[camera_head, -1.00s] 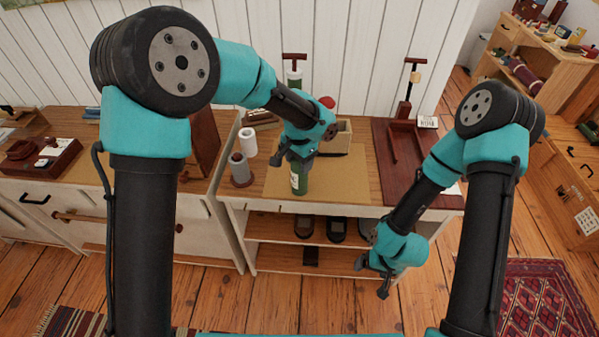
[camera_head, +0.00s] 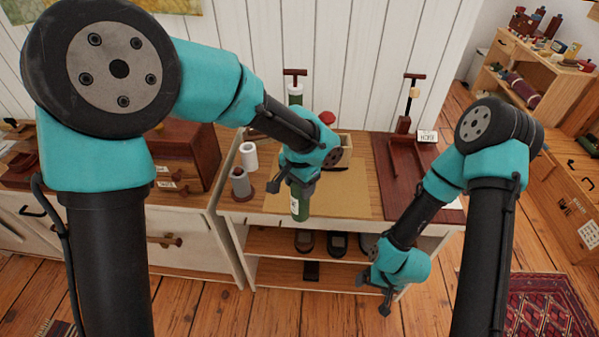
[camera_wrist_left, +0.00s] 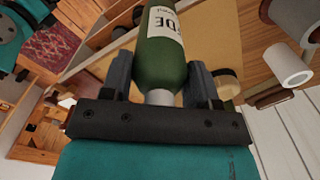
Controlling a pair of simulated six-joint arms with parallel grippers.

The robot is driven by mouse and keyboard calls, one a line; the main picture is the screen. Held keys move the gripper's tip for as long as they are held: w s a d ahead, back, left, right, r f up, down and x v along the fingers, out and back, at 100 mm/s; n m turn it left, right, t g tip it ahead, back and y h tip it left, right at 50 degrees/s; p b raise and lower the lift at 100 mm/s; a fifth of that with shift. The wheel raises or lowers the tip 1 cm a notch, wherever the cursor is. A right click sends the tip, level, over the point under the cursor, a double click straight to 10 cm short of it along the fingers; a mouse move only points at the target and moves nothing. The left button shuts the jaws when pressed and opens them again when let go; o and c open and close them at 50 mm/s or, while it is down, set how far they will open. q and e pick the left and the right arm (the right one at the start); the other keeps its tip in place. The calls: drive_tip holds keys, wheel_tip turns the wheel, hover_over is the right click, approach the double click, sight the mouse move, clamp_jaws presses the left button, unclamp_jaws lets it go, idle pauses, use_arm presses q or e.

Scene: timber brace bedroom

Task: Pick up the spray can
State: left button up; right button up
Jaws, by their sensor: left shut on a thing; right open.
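The spray can (camera_head: 299,207) is green with a white label. My left gripper (camera_head: 291,184) is shut on it near its cap end, and the can hangs below the gripper, roughly upright, at the front edge of the tan mat. In the left wrist view the can (camera_wrist_left: 162,60) sits between both fingers, its pale cap towards the palm and its label partly in view. Whether its base touches the mat or is clear of it is hard to tell. My right gripper (camera_head: 376,283) is open and empty, in front of the bench shelves.
The tan mat (camera_head: 345,203) lies on the wooden bench. A grey cylinder (camera_head: 240,183) and white roll (camera_head: 249,156) stand at left. A dark red tray (camera_head: 415,180) lies at right. A green pump with a red handle (camera_head: 295,88) stands behind.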

use_arm(q)
drive_tip(key=s, duration=0.9)
drive_tip(key=shift+r, duration=0.45)
drive_tip(key=shift+w, duration=0.1)
